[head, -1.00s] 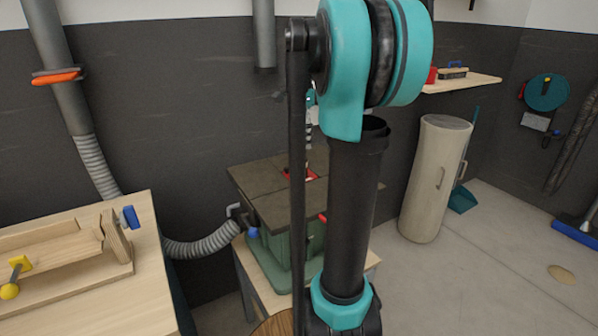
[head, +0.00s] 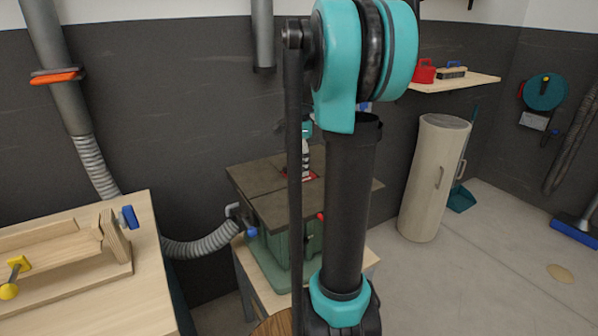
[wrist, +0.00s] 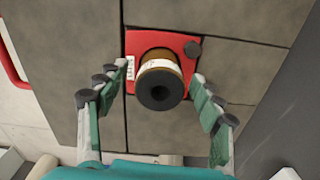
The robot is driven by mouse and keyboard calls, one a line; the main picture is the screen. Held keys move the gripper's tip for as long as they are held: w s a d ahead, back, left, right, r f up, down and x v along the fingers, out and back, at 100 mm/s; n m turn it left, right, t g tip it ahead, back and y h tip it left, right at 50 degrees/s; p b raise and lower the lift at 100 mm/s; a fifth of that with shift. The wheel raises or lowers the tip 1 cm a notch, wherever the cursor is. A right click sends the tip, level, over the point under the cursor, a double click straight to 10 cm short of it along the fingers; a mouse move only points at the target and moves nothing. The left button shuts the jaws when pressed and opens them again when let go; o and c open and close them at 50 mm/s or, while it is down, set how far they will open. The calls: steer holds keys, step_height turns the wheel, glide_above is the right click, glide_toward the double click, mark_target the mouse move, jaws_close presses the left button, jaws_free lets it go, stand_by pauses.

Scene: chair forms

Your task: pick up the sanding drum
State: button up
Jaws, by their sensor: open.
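The sanding drum (wrist: 158,88) is a brown cylinder with a pale printed band and a dark round hole in its end. In the wrist view it stands on a red plate (wrist: 141,45) set in a grey tabletop. My gripper (wrist: 161,73) is open, with one green finger on each side of the drum and visible gaps to both. In the head view, a small part of my wrist and gripper (head: 306,150) shows behind my arm, just above the sander table (head: 258,175). The drum cannot be made out there.
A dark knob (wrist: 193,49) sits at the red plate's corner, close to the drum. In the head view a grey hose (head: 205,243) runs to the sander's left side. A workbench (head: 150,260) with a wooden jig stands at left.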

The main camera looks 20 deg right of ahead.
steer(key=shift+c, duration=0.3)
steer(key=c, duration=1.3)
steer(key=shift+r, duration=0.1)
